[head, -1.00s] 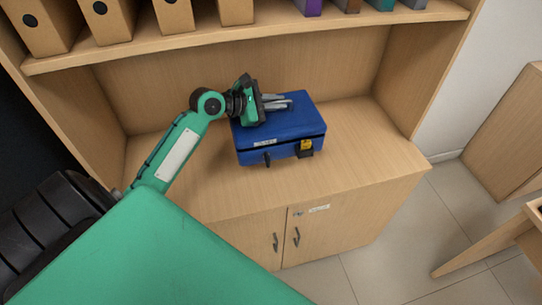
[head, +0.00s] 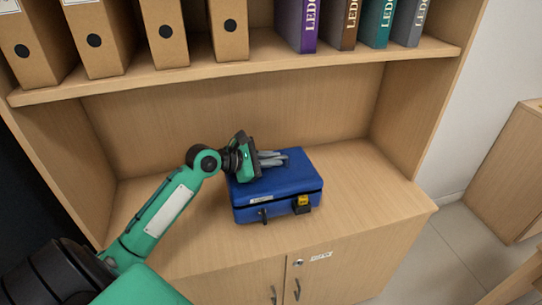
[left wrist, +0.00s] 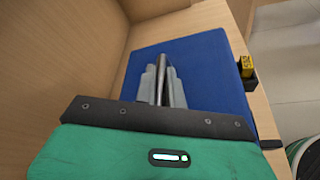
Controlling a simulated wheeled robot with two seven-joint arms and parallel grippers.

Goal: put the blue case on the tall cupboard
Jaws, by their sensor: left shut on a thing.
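The blue case (head: 279,190) lies flat on the worktop of the tall wooden cupboard (head: 352,215), below the shelf. It has a yellow tag and dark fittings on its front side. My left gripper (head: 285,157) reaches in from the left over the top of the case, its grey fingers closed together on it. In the left wrist view the blue case (left wrist: 208,68) spreads under and beyond the gripper (left wrist: 163,72). What exactly the fingers pinch is hidden. My right gripper is out of view.
A shelf (head: 250,72) above carries brown box files (head: 168,32) and coloured ledgers (head: 338,20). The worktop is bare around the case. Cupboard doors with handles (head: 297,290) are below. Another wooden cabinet (head: 512,175) stands at the right, across tiled floor.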

